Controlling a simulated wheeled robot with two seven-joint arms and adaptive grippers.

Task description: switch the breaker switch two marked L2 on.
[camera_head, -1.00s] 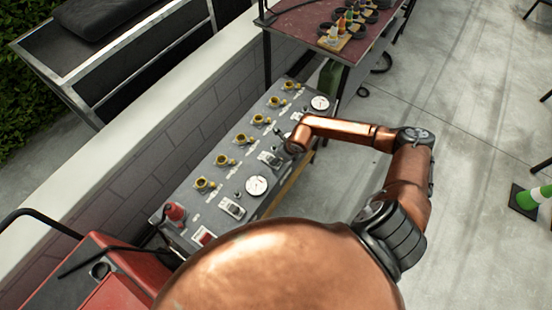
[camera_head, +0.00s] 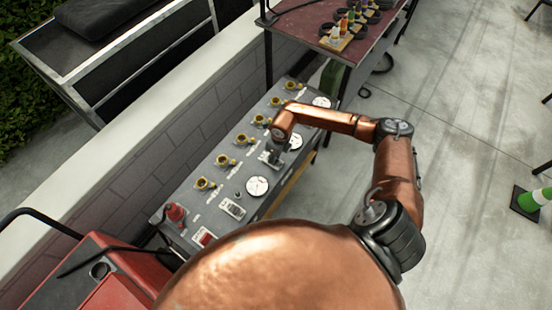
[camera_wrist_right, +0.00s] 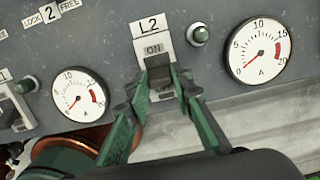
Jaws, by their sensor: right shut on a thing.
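The breaker switch L2 shows in the right wrist view, with its L2 label (camera_wrist_right: 151,25) at the top and its ON mark (camera_wrist_right: 152,49) uncovered. Its dark lever (camera_wrist_right: 160,73) lies just below the ON mark, between my fingertips. My right gripper (camera_wrist_right: 158,80) is shut on this lever, with its green fingers coming up from below. In the head view my right gripper (camera_head: 273,154) reaches down over the grey control panel (camera_head: 208,217) and hides most of the switch. My left gripper is not in view.
Dial gauges (camera_wrist_right: 80,95) (camera_wrist_right: 258,50) and a green-topped knob (camera_wrist_right: 198,35) sit beside the switch. Another breaker switch (camera_head: 232,208) and a row of yellow knobs (camera_head: 224,161) are on the panel. A dark red table (camera_head: 300,22) stands behind.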

